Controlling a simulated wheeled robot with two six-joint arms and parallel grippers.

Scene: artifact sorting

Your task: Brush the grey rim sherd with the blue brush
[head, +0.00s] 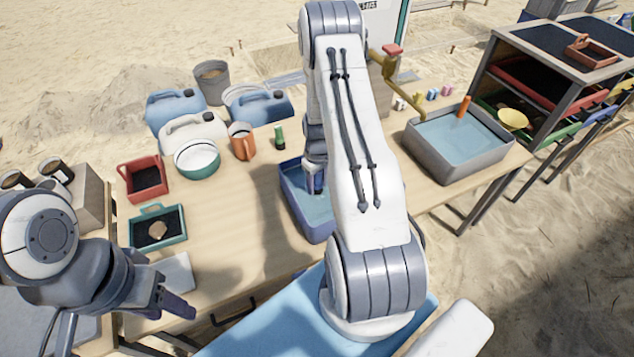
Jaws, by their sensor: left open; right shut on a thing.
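A small beige-grey sherd (157,230) lies in the teal-rimmed tray (180,238) on the left of the table. I cannot tell if it is the grey rim sherd. My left gripper (176,303) is open and empty at the table's near left, below that tray. My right gripper (315,184) points down into the blue tub (291,190), partly hidden by my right arm. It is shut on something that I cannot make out. I cannot pick out the blue brush.
A red tray (143,179), a white-and-green bowl (197,158), an orange mug (242,142) and a green upright item (280,137) stand on the table. Jerrycans (175,107) are behind. A grey basin (458,140) with water is at right. The table's middle left is clear.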

